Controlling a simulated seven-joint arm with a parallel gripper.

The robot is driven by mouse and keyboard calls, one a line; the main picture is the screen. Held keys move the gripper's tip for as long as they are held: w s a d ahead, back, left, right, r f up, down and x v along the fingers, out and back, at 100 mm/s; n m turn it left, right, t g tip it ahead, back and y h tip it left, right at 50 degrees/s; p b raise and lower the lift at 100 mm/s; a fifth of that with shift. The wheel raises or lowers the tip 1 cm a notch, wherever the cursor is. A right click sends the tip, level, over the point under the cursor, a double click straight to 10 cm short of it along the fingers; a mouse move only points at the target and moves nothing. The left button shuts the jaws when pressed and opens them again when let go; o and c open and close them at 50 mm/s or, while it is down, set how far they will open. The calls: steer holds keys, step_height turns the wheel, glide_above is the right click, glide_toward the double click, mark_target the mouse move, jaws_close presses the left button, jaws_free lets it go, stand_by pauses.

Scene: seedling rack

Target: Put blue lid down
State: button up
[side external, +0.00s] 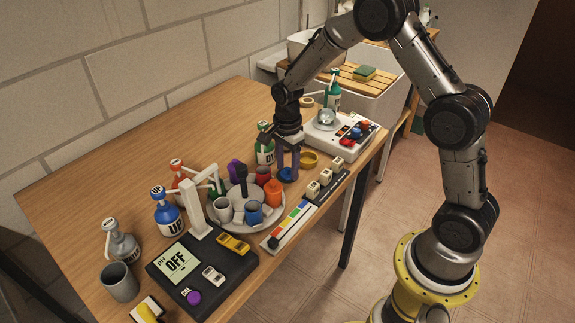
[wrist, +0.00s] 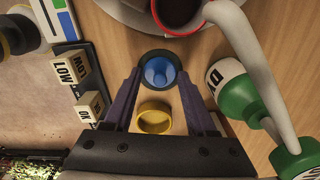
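The blue lid (wrist: 160,70) is a small round cup-like cap, open side facing the wrist camera. It sits between the two fingertips of my gripper (wrist: 160,76), which touch it at its left and right sides. In the side external view, the blue lid (side external: 286,176) shows low at the fingertips of my gripper (side external: 287,170), just over the wooden table. I cannot tell whether it touches the table. A yellow lid (wrist: 154,117) lies on the table behind it, apart from the fingers; it also shows in the side external view (side external: 308,159).
A round tray (side external: 268,222) with several coloured cups stands close to the left. A strip with white blocks (wrist: 82,85) lies on the other side. A white device (side external: 340,132) stands behind.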

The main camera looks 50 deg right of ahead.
mark_target(287, 169)
steer(key=shift+o, duration=1.4)
steer(key=s+a+r+n+t, duration=0.1)
steer(key=s+r+n, duration=0.15)
steer(key=r, duration=0.65)
steer(key=s+a+r+n, duration=0.15)
steer(key=s+r, duration=0.25)
steer(key=r, duration=0.6)
steer(key=s+a+r+n+t, duration=0.1)
steer(key=s+n+t, duration=0.1)
steer(key=s+n, duration=0.6)
steer(key=s+a+r+n+t, duration=0.1)
steer(key=s+a+n+t, duration=0.1)
steer(key=s+n, duration=0.5)
steer(key=s, duration=0.4)
steer(key=shift+s+r+n+t, duration=0.25)
steer(key=shift+n+t, duration=0.05)
steer(key=shift+n, duration=0.1)
